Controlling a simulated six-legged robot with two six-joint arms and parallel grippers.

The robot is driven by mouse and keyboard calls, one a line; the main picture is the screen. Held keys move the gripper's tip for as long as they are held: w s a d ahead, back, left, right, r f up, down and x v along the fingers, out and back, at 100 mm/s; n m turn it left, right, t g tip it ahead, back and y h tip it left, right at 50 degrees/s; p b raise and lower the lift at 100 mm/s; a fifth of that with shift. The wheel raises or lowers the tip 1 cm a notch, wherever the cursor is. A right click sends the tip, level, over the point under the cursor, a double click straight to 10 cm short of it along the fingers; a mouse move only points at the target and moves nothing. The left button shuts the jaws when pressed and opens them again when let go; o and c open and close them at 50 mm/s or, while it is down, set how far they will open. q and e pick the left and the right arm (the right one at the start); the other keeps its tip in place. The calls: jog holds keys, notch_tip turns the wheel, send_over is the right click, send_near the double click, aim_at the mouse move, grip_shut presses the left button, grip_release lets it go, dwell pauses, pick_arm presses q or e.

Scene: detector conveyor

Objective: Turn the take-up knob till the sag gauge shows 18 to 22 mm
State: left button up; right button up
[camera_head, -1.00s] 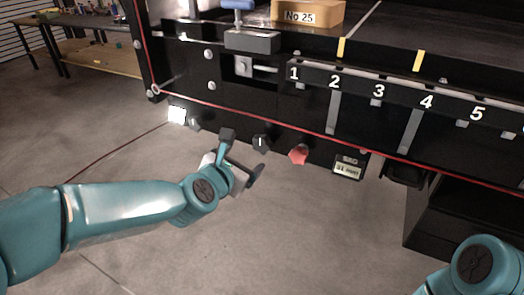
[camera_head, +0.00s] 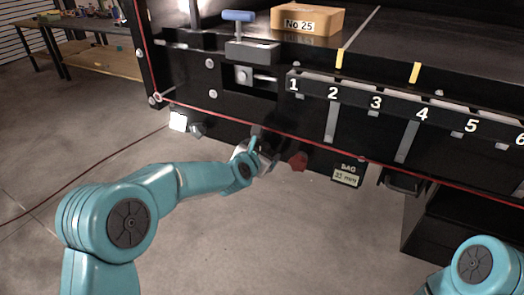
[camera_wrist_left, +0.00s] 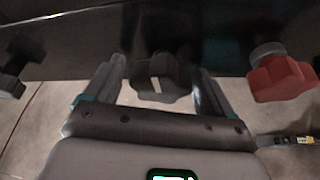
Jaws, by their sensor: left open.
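A black lobed knob with a white mark (camera_wrist_left: 157,77) sits between the two fingers of my left gripper (camera_wrist_left: 155,80) in the left wrist view. The gripper is open, one finger on each side of the knob; I cannot tell whether they touch it. In the head view my left gripper (camera_head: 262,152) is at the conveyor's lower front edge and largely hides this knob. The sag gauge (camera_head: 346,174) is a small lit display to the right. Its reading seems to be in the thirties of mm, but the digits are too small to be sure. My right gripper is out of view.
A red knob (camera_head: 298,161) stands close right of my left gripper, also in the wrist view (camera_wrist_left: 283,76). Another black knob (camera_wrist_left: 12,76) is at the wrist view's left. A red cord (camera_head: 330,147) runs along the conveyor's front. The floor below is clear.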

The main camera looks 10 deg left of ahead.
pick_arm(q)
jog(key=c, duration=1)
jog(key=shift+o, duration=0.2)
